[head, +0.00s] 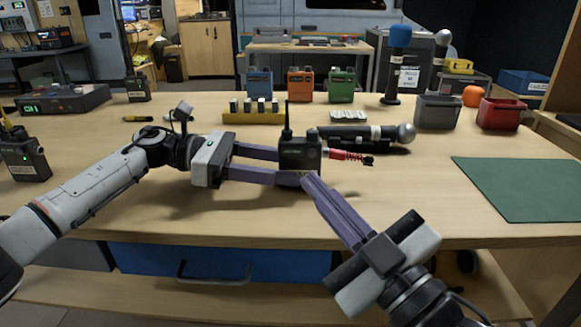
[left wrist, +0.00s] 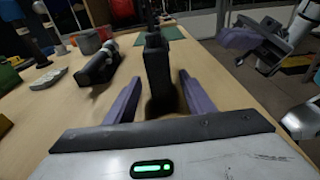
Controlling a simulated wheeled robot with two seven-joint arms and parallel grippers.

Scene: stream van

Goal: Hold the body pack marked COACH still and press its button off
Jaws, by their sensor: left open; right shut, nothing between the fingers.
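A black body pack (head: 300,152) with an antenna stands upright at the table's middle. The marking on it is too small to read, and I cannot make out its button. My left gripper (head: 281,166) is open, its purple fingers on either side of the pack. In the left wrist view the pack (left wrist: 157,66) stands between the left fingers (left wrist: 159,80), with a gap on the right side. My right gripper (head: 308,179) is shut and empty, its tips close to the pack's lower front in the head view. In the left wrist view the right gripper (left wrist: 248,38) looks apart from the pack.
A handheld microphone (head: 370,133) and a red plug (head: 345,155) lie just right of the pack. Other dark packs stand at left (head: 25,157) and back left (head: 138,89). A yellow battery holder (head: 252,117) is behind. The green mat (head: 520,188) at right is bare.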

